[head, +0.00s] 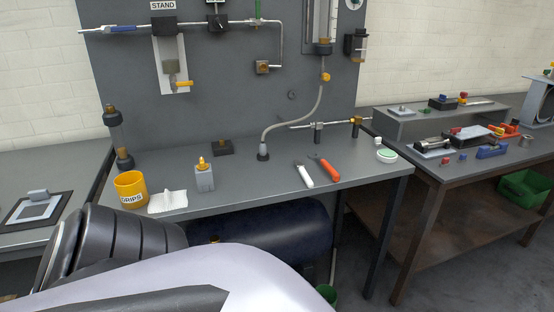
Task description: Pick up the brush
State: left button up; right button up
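Two slim tools lie side by side on the grey workbench (236,190), right of its middle. One has a white handle (303,176), the other an orange handle (328,169). Both have dark, narrow far ends. They are too small here for me to tell for sure which one is the brush. Nothing is holding either tool. One of my arms fills the lower left of the head view, in front of the bench. Neither of my grippers shows.
A hose (292,125) rises behind the tools. A round green-topped dish (387,155) is at right. Bench between bottle and tools is clear.

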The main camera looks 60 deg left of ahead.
aim_at(299, 165)
jog(key=u, duration=1.8)
